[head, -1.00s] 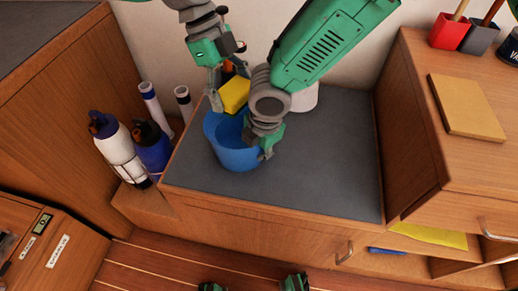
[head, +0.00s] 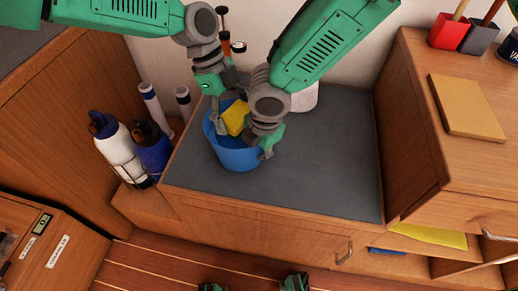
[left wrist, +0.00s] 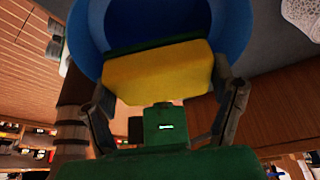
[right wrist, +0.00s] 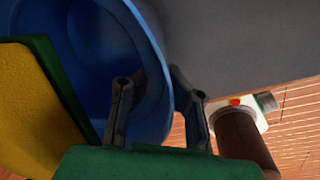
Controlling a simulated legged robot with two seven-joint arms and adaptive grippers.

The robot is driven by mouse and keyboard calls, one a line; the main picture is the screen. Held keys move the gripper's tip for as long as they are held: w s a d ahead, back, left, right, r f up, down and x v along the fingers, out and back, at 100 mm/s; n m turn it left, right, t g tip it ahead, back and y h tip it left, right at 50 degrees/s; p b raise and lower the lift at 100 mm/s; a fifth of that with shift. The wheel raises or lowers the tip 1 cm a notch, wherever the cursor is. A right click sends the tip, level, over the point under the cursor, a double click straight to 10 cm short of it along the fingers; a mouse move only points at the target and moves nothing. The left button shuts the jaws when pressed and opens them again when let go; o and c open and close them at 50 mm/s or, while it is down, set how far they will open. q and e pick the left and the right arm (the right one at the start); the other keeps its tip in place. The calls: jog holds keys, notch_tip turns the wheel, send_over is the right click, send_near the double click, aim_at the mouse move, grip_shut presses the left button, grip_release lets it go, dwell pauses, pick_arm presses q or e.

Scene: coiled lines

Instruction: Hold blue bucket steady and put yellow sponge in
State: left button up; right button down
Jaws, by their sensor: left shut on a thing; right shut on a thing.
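The blue bucket (head: 238,157) stands upright on the grey top of the low cabinet. My right gripper (head: 264,150) is shut on the bucket's right wall; in the right wrist view the fingers (right wrist: 150,100) sit either side of the rim. The yellow sponge (head: 236,117), with a dark green layer, is in my left gripper (head: 230,108), at the bucket's mouth. In the left wrist view the sponge (left wrist: 160,75) sits between both fingers, with the blue bucket (left wrist: 88,30) behind it. How far the sponge is below the rim is unclear.
White and blue bottles (head: 118,146) and rolled tubes (head: 152,101) stand left of the grey top (head: 330,150). A white object (head: 305,97) sits behind the bucket. The grey top is clear to the right. A higher wooden cabinet (head: 425,140) borders it.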

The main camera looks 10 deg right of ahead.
pick_arm(q)
jog(key=shift+f, duration=2.15)
jog(key=o, duration=1.1)
jog(key=shift+o, duration=0.2)
jog(key=shift+r, duration=0.1)
jog(key=v, duration=1.2)
jog(key=shift+w, duration=0.1)
pick_arm(e)
jog(key=c, duration=1.6)
grip_release()
